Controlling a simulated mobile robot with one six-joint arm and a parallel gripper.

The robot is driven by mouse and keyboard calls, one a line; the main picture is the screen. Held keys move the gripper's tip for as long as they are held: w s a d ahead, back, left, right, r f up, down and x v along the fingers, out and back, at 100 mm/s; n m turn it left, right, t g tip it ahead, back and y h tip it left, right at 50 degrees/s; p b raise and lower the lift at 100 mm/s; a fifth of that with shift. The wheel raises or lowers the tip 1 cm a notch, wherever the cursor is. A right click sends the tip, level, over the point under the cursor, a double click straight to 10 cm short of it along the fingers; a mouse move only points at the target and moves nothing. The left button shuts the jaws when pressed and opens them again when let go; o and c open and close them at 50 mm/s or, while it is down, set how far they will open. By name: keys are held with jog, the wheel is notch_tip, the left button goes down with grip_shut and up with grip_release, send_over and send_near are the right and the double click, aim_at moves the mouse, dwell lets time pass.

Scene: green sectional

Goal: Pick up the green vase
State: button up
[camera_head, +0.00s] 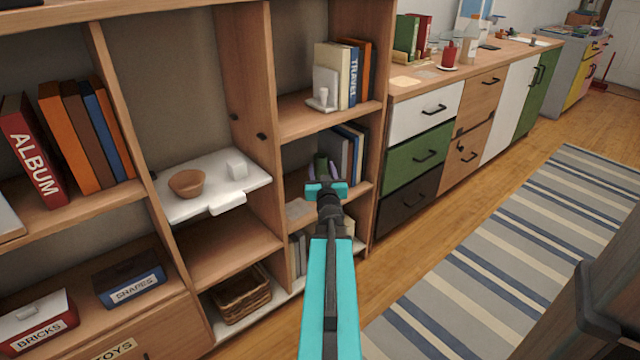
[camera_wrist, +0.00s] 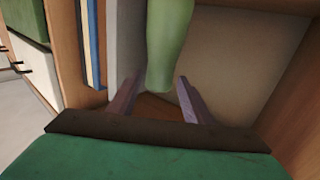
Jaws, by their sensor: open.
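The green vase (camera_wrist: 168,45) shows in the wrist view at the top middle, upright in a shelf compartment, just beyond my open gripper (camera_wrist: 158,92). Its lower end lies between the lines of the two fingers, with a gap on both sides. In the head view, the vase (camera_head: 333,166) is mostly hidden behind my gripper (camera_head: 325,186), which reaches into the compartment of the bookshelf. The vase's top is cut off in the wrist view.
Books (camera_head: 347,150) stand right of the vase. Wooden shelf walls enclose the compartment; a shelf with more books (camera_head: 350,75) is above. A white shelf with a brown bowl (camera_head: 187,183) is to the left. A drawer cabinet (camera_head: 418,158) stands right, beside open floor and a striped rug (camera_head: 520,240).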

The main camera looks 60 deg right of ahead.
aim_at(321, 164)
jog(key=shift+b+x, duration=0.8)
jog(key=shift+x, duration=1.75)
jog(key=shift+r, duration=0.1)
grip_shut()
